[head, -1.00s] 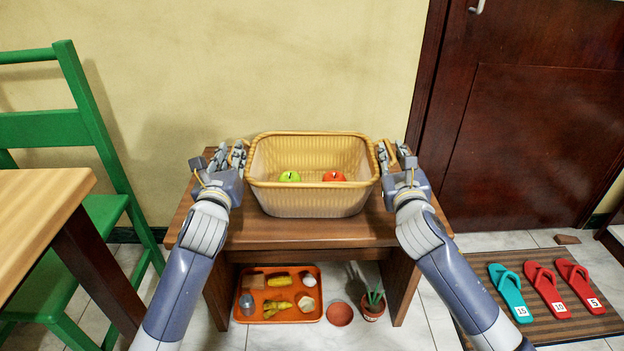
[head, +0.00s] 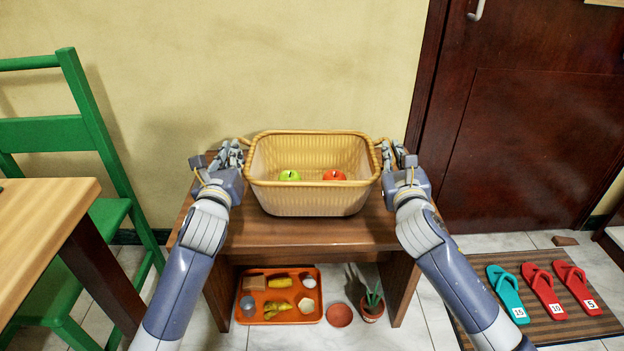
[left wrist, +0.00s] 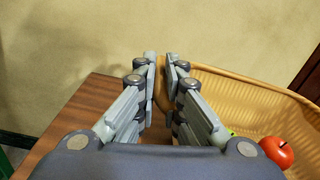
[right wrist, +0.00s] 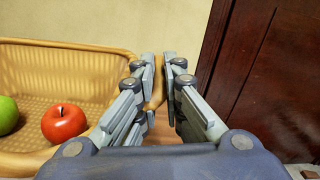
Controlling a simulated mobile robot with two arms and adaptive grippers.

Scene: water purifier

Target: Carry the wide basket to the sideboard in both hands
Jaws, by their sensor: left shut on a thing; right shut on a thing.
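The wide tan basket (head: 312,200) is upright over the wooden bench in the head view, with a green apple (head: 289,175) and a red apple (head: 334,175) inside. My left gripper (head: 236,150) is shut on the handle at the basket's left end; this handle lies between the fingers in the left wrist view (left wrist: 160,85). My right gripper (head: 388,150) is shut on the handle at the right end, also seen between the fingers in the right wrist view (right wrist: 156,85). I cannot tell whether the basket's base touches the bench. No sideboard is identifiable.
The wooden bench (head: 310,236) stands against the wall. Below it are an orange food tray (head: 290,318), a small dish (head: 339,315) and a potted plant (head: 372,306). A green chair (head: 105,215) and table (head: 45,215) stand left; flip-flops (head: 543,290) on a mat lie right.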

